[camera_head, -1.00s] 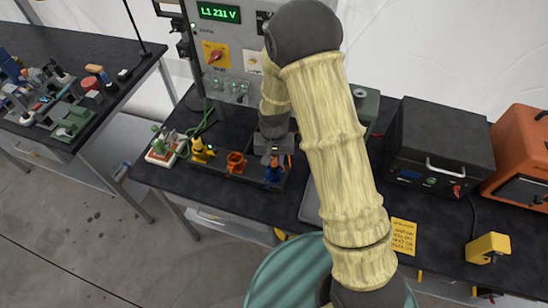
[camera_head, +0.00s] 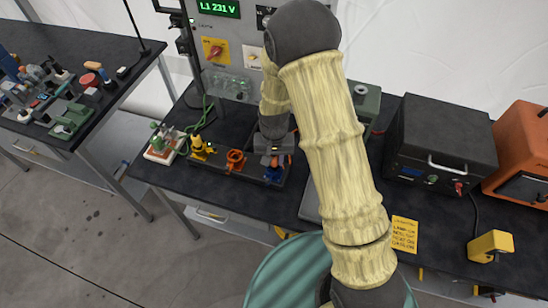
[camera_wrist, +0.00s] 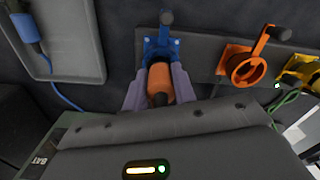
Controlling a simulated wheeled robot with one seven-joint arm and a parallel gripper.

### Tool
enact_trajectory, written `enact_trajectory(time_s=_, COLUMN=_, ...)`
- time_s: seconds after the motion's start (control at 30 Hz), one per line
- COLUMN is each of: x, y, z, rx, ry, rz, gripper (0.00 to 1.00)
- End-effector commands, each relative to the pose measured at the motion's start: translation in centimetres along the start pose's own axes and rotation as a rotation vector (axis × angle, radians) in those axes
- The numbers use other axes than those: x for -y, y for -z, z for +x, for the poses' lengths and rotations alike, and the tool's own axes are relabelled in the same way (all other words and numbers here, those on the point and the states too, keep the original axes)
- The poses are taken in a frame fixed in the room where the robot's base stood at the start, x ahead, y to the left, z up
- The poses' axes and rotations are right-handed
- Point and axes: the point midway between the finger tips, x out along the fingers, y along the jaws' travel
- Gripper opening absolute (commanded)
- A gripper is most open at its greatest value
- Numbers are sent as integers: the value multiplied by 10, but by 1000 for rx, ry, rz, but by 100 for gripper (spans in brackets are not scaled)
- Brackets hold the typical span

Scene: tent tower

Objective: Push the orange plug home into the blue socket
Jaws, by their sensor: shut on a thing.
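The orange plug (camera_wrist: 159,84) is between the two grey fingers of my gripper (camera_wrist: 160,92) in the wrist view. Its front end is at the mouth of the blue socket (camera_wrist: 152,47), in line with it; how deep it sits I cannot tell. The socket's blue flap stands open above it. In the head view my gripper (camera_head: 274,160) is over the blue socket (camera_head: 273,173), at the right end of the socket row, and hides most of the plug.
An orange socket (camera_head: 236,160) and a yellow socket (camera_head: 200,147) stand to the left in the same row. A grey tray (camera_wrist: 62,40) holding a blue plug (camera_wrist: 24,26) with a cable lies beside the socket. A black box (camera_head: 440,145) stands to the right.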

Motion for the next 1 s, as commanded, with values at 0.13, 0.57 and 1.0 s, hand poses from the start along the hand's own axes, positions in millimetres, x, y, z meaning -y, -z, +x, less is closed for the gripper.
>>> enact_trajectory(time_s=0.13, x=0, y=0, z=4, rx=0, ry=0, rz=0, gripper=5)
enact_trajectory(time_s=0.57, x=0, y=0, z=12, rx=-1, ry=0, rz=0, gripper=28)
enact_trajectory(time_s=1.0, x=0, y=0, z=10, rx=-1, ry=0, rz=0, gripper=52)
